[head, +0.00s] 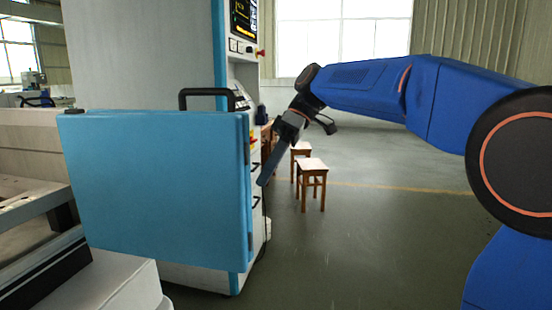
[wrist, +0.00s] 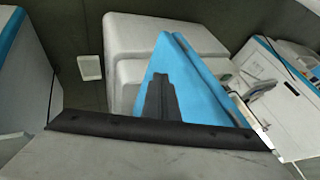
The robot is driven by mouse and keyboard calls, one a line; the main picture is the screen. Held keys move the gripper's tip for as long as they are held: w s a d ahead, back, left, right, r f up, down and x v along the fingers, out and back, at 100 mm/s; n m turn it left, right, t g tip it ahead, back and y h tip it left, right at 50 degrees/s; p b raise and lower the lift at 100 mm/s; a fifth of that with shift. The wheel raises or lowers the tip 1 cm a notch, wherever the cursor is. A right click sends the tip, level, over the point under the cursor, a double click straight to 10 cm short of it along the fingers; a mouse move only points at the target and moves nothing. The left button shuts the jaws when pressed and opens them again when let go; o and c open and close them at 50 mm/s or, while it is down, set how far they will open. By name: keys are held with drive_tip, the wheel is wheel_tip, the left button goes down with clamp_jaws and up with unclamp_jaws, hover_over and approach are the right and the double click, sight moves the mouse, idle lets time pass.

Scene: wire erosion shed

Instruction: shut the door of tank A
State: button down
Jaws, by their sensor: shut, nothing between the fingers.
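A light-blue door panel (head: 150,190) fills the left of the head view, standing upright and swung out beside the machine. Dark hinge-like fittings show along its right edge, and a black handle (head: 207,92) rises behind its top edge. No label for tank A is legible. My gripper (head: 264,182) is shut and empty, pointing down just right of the door's right edge. In the wrist view its dark fingers (wrist: 160,98) lie in front of the blue door (wrist: 195,75). Whether they touch it I cannot tell.
The tall white machine cabinet (head: 145,50) stands behind the door. An open grey tank or bed (head: 25,130) lies at far left. Wooden stools (head: 311,168) stand beyond my gripper. The floor (head: 390,230) to the right is mostly clear.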

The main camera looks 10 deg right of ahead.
drive_tip(key=shift+s+a+f, duration=0.2)
drive_tip(key=shift+s+a, duration=0.2)
drive_tip(key=shift+s, duration=0.3)
drive_tip(key=shift+s+a+f, duration=0.25)
drive_tip(key=shift+s+a, duration=0.2)
drive_tip(key=shift+s, duration=0.25)
drive_tip(key=shift+s+a+f, duration=0.2)
drive_tip(key=shift+s+a, duration=0.2)
drive_tip(key=shift+s, duration=0.3)
